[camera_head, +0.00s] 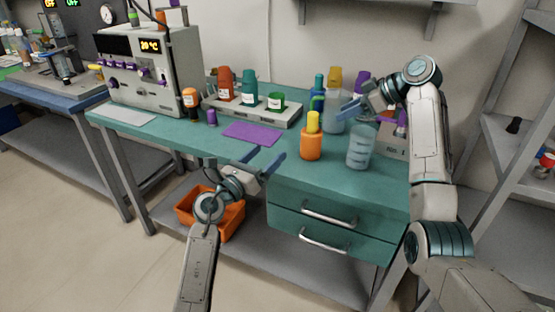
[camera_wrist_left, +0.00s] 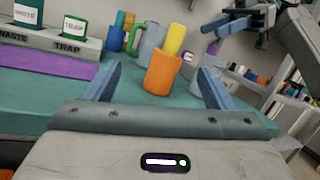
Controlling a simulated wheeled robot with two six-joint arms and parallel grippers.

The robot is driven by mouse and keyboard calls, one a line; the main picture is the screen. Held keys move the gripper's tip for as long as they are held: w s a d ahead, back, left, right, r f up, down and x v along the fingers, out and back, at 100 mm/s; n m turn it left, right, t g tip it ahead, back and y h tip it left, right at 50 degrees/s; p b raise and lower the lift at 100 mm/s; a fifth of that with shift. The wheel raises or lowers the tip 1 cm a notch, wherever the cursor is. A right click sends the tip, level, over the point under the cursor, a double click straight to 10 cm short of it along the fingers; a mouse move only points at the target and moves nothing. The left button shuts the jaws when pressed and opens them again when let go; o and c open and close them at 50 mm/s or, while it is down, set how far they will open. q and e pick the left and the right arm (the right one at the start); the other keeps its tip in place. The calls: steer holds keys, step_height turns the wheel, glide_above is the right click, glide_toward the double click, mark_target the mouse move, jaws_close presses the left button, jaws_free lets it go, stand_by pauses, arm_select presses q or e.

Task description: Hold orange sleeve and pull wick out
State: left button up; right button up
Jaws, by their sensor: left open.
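The orange sleeve (camera_head: 311,145) stands upright on the teal bench near its front edge, with the yellow wick (camera_head: 313,121) sticking out of its top. In the left wrist view the orange sleeve (camera_wrist_left: 162,73) and the yellow wick (camera_wrist_left: 175,38) appear ahead, between my finger tips in the picture. My left gripper (camera_head: 263,161) is open and empty, at the bench's front edge, left of the sleeve and apart from it. My right gripper (camera_head: 349,107) is above the bench, right of and behind the wick, near a translucent grey container. Its fingers look apart, with nothing seen between them.
A clear marked beaker (camera_head: 359,148) stands right of the sleeve. A grey jug (camera_head: 334,118) and several bottles stand behind. A purple mat (camera_head: 252,132) lies to the left, before a grey rack (camera_head: 262,113) with labelled cups. Drawers (camera_head: 328,222) are below the bench edge.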

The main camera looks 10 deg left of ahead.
mark_target(304, 145)
arm_select(q)
steer(key=w+d+f+m+g, duration=0.1)
steer(key=m, duration=0.1)
steer(key=w+d+f+m+g, duration=0.1)
steer(key=d+m+g, duration=0.1)
steer(key=shift+w+d+g, duration=0.1)
steer(key=shift+w+g, duration=0.15)
steer(key=shift+g, duration=0.05)
steer(key=x, duration=1)
steer(key=shift+w+d+f, duration=0.1)
steer(key=shift+w+d, duration=0.1)
steer(key=shift+d, duration=0.1)
steer(key=c, duration=1.6)
steer(key=shift+o, duration=0.2)
